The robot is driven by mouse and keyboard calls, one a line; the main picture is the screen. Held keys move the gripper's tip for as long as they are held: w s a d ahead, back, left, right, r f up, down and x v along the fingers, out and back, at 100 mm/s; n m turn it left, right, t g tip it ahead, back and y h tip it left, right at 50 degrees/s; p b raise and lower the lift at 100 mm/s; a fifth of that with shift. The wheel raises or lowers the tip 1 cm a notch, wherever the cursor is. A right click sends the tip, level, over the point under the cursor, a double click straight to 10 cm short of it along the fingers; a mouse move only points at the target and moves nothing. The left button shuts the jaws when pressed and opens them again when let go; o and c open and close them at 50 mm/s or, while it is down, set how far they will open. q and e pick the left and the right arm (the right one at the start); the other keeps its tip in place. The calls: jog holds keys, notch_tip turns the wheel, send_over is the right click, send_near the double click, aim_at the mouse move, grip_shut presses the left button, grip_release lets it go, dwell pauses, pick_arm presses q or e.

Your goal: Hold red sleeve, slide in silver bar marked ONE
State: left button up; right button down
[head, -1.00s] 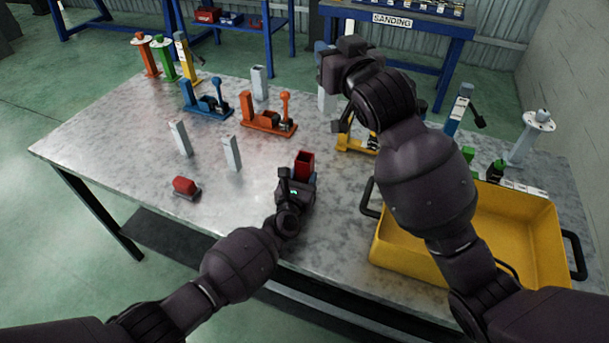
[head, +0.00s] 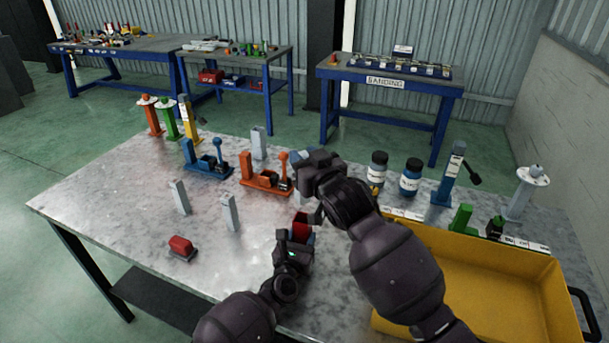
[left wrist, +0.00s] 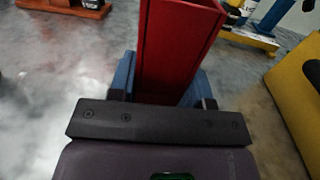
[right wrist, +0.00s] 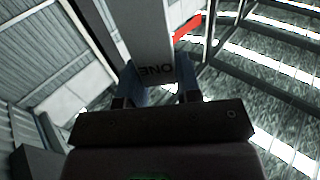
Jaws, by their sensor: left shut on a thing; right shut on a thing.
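The red sleeve (head: 301,228) stands upright, open end up, in my left gripper (head: 293,243) above the near part of the bench. The left wrist view shows the sleeve (left wrist: 176,45) between blue finger pads. My right gripper (head: 312,165) is shut on the silver bar marked ONE (right wrist: 145,35), whose lettering appears upside down in the right wrist view. The bar and sleeve are not clearly shown touching.
Other silver bars stand left (head: 180,198), beside it (head: 231,212) and farther back (head: 258,143). An orange clamp (head: 262,181) and a blue clamp (head: 207,163) are behind the sleeve. A red block (head: 181,247) lies left. A yellow tray (head: 490,275) fills the right; bottles (head: 410,178) stand behind.

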aim_at(304, 203)
jog(key=shift+f, duration=1.85)
jog(key=shift+f, duration=0.6)
jog(key=c, duration=0.8)
grip_release()
jog(key=shift+r, duration=0.35)
jog(key=v, duration=1.2)
jog(key=shift+r, duration=0.25)
jog(key=shift+o, duration=0.2)
